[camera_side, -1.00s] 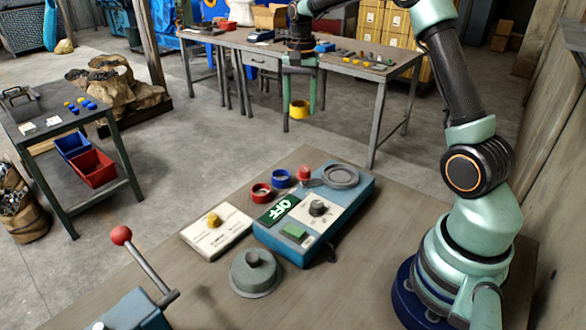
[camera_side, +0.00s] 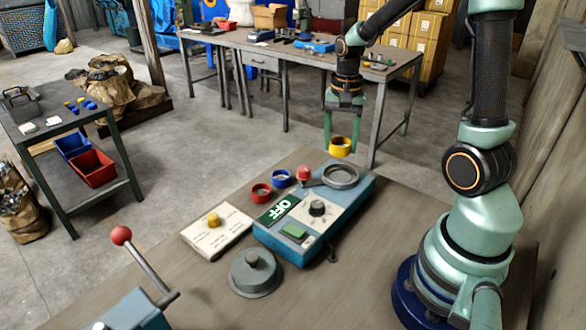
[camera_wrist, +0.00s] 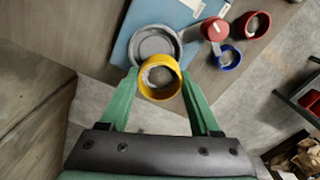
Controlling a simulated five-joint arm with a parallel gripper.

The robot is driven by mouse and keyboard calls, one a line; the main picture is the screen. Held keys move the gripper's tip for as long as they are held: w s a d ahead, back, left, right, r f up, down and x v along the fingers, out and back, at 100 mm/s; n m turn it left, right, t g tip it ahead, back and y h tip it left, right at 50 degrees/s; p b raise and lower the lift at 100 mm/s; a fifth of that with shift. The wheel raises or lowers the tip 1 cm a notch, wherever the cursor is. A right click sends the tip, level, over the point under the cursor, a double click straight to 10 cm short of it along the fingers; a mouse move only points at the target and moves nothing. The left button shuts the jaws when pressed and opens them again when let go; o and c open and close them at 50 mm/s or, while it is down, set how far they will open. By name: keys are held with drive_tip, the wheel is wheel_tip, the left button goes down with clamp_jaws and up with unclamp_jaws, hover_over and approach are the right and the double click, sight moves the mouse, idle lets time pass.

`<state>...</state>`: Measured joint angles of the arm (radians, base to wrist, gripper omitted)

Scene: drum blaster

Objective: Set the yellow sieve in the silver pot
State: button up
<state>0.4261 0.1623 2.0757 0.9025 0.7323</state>
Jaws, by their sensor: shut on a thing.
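The yellow sieve (camera_side: 340,149) is a short ring held between the green fingers of my gripper (camera_side: 341,143). It hangs in the air above and slightly behind the silver pot (camera_side: 342,187) in the side view. The pot is a round, shallow grey vessel, open at the top, at the far end of the blue control box (camera_side: 284,247). In the wrist view, the sieve (camera_wrist: 160,96) sits between the fingertips of my gripper (camera_wrist: 159,78) and covers the near edge of the pot (camera_wrist: 151,45). The sieve is apart from the pot.
Red (camera_side: 261,193) and blue (camera_side: 281,178) rings and a red-topped piece (camera_side: 303,174) stand beside the box, close to the pot. A grey lid (camera_side: 255,273) lies in front. A white card box (camera_side: 217,232) with a yellow knob is left.

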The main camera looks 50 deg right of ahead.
drive_tip(key=shift+s+a+f, duration=0.15)
drive_tip(key=shift+s+f, duration=0.15)
drive_tip(key=shift+s, duration=0.25)
drive_tip(key=shift+f, duration=0.2)
hover_over(340, 177)
drive_tip(key=shift+f, duration=2.05)
drive_tip(key=shift+f, duration=0.75)
idle(0.3)
drive_tip(key=o, duration=1.5)
drive_tip(key=shift+c, duration=1)
drive_tip(key=shift+o, duration=1.1)
drive_tip(key=shift+r, duration=3)
